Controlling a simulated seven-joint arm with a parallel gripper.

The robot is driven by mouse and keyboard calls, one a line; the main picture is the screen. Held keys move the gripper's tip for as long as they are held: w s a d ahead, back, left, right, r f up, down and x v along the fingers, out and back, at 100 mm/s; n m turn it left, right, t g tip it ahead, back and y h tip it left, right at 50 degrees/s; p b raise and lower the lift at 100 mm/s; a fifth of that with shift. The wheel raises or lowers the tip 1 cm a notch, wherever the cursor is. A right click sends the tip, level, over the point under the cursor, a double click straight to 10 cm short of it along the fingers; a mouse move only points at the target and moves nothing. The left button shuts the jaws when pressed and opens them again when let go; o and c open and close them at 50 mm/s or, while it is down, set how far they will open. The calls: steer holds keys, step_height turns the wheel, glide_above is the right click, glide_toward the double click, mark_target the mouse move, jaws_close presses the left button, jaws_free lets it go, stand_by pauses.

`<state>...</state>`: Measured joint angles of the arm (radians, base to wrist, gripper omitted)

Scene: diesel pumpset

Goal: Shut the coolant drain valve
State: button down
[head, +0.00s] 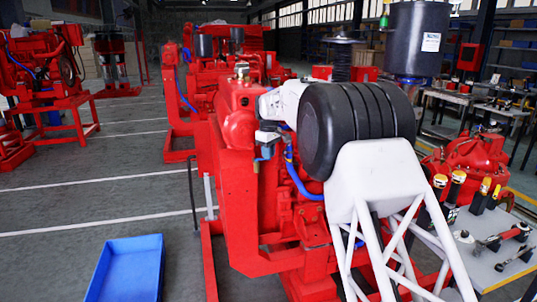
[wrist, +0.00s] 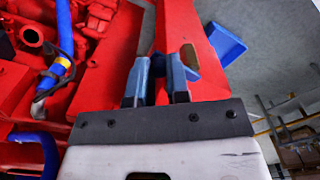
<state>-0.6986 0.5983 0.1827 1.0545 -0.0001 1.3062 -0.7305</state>
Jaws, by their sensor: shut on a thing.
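My gripper (wrist: 160,72) has its blue fingers closed in on a small part beside the red engine frame. It also shows in the head view (head: 267,153), pointing down at the left side of the red engine (head: 240,130). The part between the fingers is mostly hidden; I take it for the handle of the coolant drain valve. A small tan-brown piece (wrist: 189,56) shows at the right fingertip. The valve's body and the handle's angle cannot be made out in either view.
A blue hose with a yellow band (wrist: 62,66) runs left of the fingers. A blue tray (head: 128,268) lies on the floor at the front left. A tool table (head: 495,262) stands at the right. Open floor lies left of the engine.

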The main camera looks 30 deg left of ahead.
steer(key=shift+a+r, duration=0.1)
stand_by(0.4)
steer(key=c, duration=1.1)
jaws_free()
steer(key=shift+r, duration=3.85)
steer(key=shift+o, duration=0.3)
